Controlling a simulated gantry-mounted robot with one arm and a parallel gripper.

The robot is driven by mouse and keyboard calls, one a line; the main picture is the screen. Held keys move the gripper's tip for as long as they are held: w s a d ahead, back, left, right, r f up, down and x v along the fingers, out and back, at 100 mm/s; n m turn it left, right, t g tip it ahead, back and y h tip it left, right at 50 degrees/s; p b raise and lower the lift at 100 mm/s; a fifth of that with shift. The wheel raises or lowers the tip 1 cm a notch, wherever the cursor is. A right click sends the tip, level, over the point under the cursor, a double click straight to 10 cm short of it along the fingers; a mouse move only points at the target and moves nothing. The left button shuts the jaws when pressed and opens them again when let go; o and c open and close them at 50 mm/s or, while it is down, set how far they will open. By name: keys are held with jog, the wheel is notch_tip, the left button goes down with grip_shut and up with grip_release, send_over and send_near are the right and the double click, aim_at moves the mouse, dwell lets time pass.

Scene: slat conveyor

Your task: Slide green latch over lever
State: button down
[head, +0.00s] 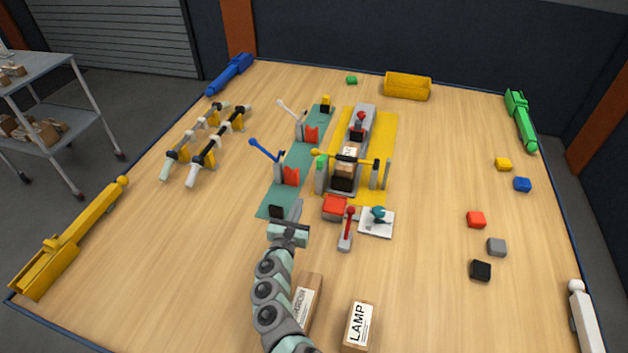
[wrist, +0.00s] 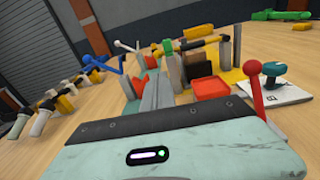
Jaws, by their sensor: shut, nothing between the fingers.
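The green latch (head: 321,162) sits on a grey post at the left end of a lever (head: 345,157) with a yellow ball end and a dark bar. The bar lies roughly level across the grey conveyor. In the wrist view, the green latch (wrist: 168,45) is small, beside the yellow ball end. I cannot tell whether the latch covers the lever. My gripper (head: 297,207) is shut and empty, in front of the conveyor and apart from the latch. Its fingers show at the lower middle of the wrist view (wrist: 155,95).
Blue-handled (head: 265,151) and white-handled levers (head: 291,111) stand on the teal strip (head: 299,163). A LAMP box (head: 359,325) lies in front.

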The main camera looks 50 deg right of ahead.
jog(key=shift+s+d+r+g+h, duration=0.3)
jog(key=shift+s+d+r, duration=0.3)
jog(key=shift+r, duration=0.1)
jog(key=b, duration=1.1)
send_near(319, 165)
jog(key=x, duration=0.5)
jog(key=shift+d, duration=0.25)
jog(key=shift+w+d+r+b, duration=0.2)
jog(key=shift+w+d+b, duration=0.2)
jog(key=shift+d, duration=0.2)
jog(key=shift+f, duration=0.1)
